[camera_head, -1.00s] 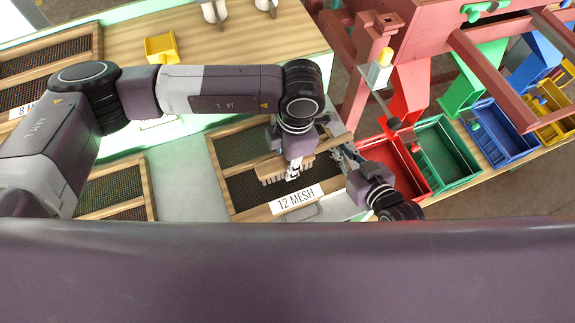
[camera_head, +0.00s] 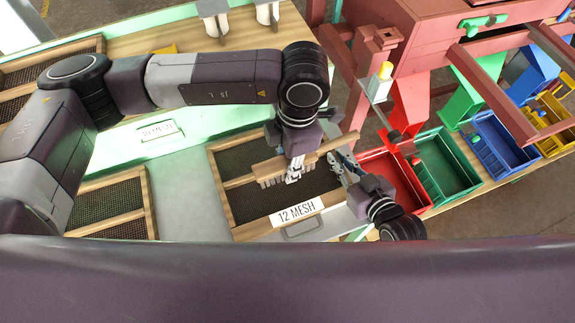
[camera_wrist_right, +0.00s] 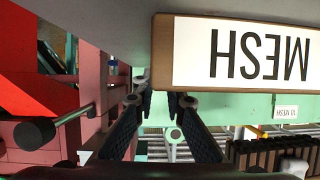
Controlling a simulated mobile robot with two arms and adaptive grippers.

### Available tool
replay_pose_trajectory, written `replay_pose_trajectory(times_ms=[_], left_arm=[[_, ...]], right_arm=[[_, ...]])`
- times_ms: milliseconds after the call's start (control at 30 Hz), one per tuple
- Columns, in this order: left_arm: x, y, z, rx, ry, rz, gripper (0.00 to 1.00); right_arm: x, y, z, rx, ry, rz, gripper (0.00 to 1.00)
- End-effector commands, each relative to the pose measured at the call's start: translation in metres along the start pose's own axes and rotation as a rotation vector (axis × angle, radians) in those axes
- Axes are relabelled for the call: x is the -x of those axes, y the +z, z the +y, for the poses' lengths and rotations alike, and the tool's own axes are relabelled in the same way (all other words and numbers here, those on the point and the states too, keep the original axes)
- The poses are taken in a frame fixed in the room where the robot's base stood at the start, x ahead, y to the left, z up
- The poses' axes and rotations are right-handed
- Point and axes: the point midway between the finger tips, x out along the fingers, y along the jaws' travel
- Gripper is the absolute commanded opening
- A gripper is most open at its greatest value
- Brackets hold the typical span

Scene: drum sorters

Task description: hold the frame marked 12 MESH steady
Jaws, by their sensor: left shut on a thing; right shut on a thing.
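The wooden frame marked 12 MESH (camera_head: 232,218) lies on the grey bench, with dark mesh inside and a white label on its near side. Its labelled side also shows large in the right wrist view (camera_wrist_right: 160,60). My right gripper (camera_head: 340,158) is shut on the frame's right edge; its dark fingers (camera_wrist_right: 160,100) meet the frame's end in the wrist view. My left gripper (camera_head: 294,176) is shut on a wooden toothed rake (camera_head: 268,172) over the mesh. The left hand hides part of the rake, and whether its teeth touch the mesh is unclear.
Red (camera_head: 407,188), green (camera_head: 462,182), blue (camera_head: 512,158) and yellow bins stand on the right below coloured chutes. A red machine frame (camera_head: 455,35) rises behind them. Another mesh frame (camera_head: 148,205) lies to the left.

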Motion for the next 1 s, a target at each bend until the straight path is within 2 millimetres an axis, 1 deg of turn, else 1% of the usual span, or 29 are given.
replay_pose_trajectory(times_ms=[100, 133, 300, 567, 667, 767, 1000], left_arm=[[0.000, 0.000, 0.000, 0.000, 0.000, 0.000, 0.00], [0.000, 0.000, 0.000, 0.000, 0.000, 0.000, 0.00], [0.000, 0.000, 0.000, 0.000, 0.000, 0.000, 0.00], [0.000, 0.000, 0.000, 0.000, 0.000, 0.000, 0.00], [0.000, 0.000, 0.000, 0.000, 0.000, 0.000, 0.00], [0.000, 0.000, 0.000, 0.000, 0.000, 0.000, 0.00], [0.000, 0.000, 0.000, 0.000, 0.000, 0.000, 0.00]], right_arm=[[0.000, 0.000, 0.000, -0.002, 0.000, 0.001, 0.00], [0.000, 0.000, 0.000, -0.002, 0.000, 0.001, 0.14], [0.000, 0.000, 0.000, -0.001, 0.000, 0.000, 0.32], [0.001, 0.000, 0.000, 0.000, 0.000, 0.000, 0.32], [0.005, 0.001, 0.000, 0.000, 0.000, -0.001, 0.32], [0.018, 0.001, 0.000, 0.000, 0.001, -0.003, 0.32], [0.066, 0.002, -0.001, 0.000, -0.001, -0.004, 0.32]])
